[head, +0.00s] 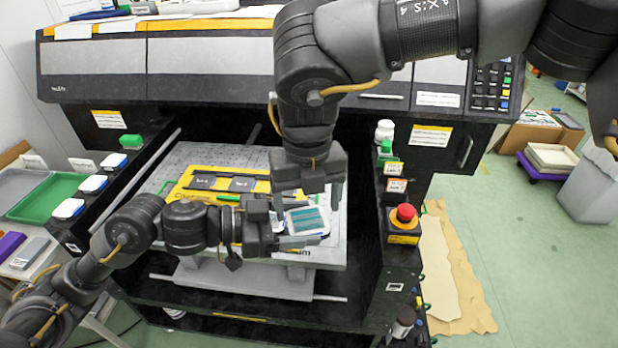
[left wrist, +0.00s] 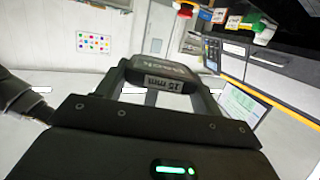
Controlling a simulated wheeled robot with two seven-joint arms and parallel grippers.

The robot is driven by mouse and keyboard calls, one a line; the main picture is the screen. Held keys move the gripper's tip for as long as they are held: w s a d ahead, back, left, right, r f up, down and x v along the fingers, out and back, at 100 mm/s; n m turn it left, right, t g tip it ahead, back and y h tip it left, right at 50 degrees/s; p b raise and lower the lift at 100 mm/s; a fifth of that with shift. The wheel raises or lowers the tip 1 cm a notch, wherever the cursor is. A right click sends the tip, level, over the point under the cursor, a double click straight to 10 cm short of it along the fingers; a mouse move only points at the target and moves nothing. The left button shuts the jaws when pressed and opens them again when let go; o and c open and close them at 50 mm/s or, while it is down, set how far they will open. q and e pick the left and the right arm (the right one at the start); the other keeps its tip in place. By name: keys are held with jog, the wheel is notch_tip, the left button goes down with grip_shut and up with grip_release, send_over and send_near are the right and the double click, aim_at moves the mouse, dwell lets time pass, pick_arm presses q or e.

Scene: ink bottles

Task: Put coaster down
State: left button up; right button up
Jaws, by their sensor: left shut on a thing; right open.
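The coaster (head: 308,221), a flat white-edged piece with a teal face, shows in the head view at the right part of the printer bed. My left gripper (head: 290,226) reaches in from the left around it. In the left wrist view my left gripper (left wrist: 163,88) is shut on a dark block (left wrist: 165,79) marked "15 mm". I cannot tell whether the coaster touches the bed or the block. My right gripper (head: 308,190) is open and empty, pointing down just above the coaster.
A yellow jig (head: 190,194) with dark inserts lies on the grey bed (head: 330,255), left of the coaster. The printer's dark side frames bound the bed. A red stop button (head: 404,212) stands at right. A green tray (head: 45,197) is at far left.

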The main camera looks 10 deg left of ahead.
aim_at(307, 221)
jog(key=shift+f, duration=1.55)
jog(key=c, duration=0.8)
pick_arm(q)
jog(key=o, duration=1.1)
pick_arm(e)
jog(key=shift+c, duration=0.2)
pick_arm(q)
jog(key=shift+o, duration=0.2)
jog(key=shift+a, duration=0.1)
pick_arm(e)
jog(key=shift+s+a, duration=0.1)
pick_arm(q)
jog(key=v, duration=1.2)
